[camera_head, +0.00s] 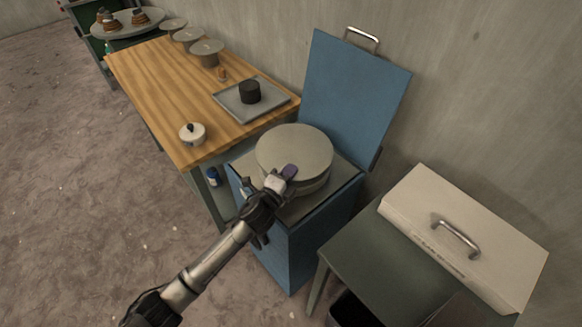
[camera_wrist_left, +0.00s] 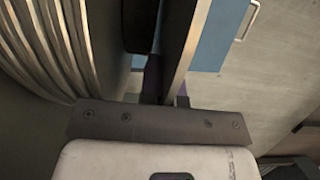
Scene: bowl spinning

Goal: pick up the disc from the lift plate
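The top disc (camera_head: 293,148) is a round, flat, grey plate. It sits over a stack of like discs (camera_head: 314,187) on the blue lift box (camera_head: 325,232); their curved edges fill the left of the left wrist view (camera_wrist_left: 58,40). The lift plate is hidden beneath the stack. My right gripper is out of view.
The box's blue lid (camera_head: 352,95) stands open behind the stack. A wooden table (camera_head: 165,85) on the left holds a grey tray (camera_head: 226,100) with a black cylinder and a white pot (camera_head: 192,133). A white lidded case (camera_head: 465,235) stands on the right.

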